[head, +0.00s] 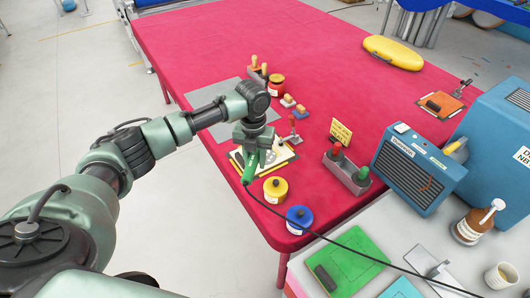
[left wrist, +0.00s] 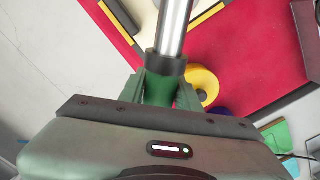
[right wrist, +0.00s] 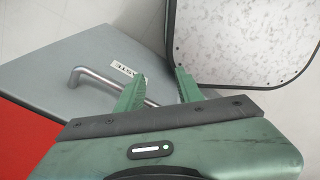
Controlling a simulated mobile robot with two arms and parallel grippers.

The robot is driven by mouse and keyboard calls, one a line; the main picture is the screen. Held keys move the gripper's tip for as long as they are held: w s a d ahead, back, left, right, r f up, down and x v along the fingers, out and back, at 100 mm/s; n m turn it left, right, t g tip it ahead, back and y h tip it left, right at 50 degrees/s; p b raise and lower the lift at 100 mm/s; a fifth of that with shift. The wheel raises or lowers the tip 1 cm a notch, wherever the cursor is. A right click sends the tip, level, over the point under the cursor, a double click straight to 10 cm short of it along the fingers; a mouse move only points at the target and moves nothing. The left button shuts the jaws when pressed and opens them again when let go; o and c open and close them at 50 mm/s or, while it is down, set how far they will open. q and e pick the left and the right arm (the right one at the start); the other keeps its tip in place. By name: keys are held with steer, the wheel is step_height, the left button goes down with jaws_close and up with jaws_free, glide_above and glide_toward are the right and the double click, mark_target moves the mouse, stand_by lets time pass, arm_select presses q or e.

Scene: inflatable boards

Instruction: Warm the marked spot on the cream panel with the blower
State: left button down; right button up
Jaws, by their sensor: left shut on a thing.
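My left gripper (head: 252,150) is shut on the green blower (head: 249,168) and holds it over the cream panel (head: 278,160) near the table's left edge. In the left wrist view the blower's green body (left wrist: 158,90) sits between the fingers, with a dark collar and a bright metal nozzle (left wrist: 174,25) pointing away. The marked spot cannot be made out; the gripper and blower cover part of the panel. My right gripper (right wrist: 158,88) is open and empty, away from the table work.
A yellow jar (head: 275,189) and blue jar (head: 299,218) stand close to the panel. The blower's black cable (head: 345,240) runs right across the table. A red-tipped clamp (head: 293,138) stands behind. A grey WASTE bin (right wrist: 60,95) is under my right gripper.

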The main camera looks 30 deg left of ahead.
arm_select(q)
step_height(320, 180, up, 12)
steer(key=p, duration=1.1)
steer(key=shift+r, duration=0.1)
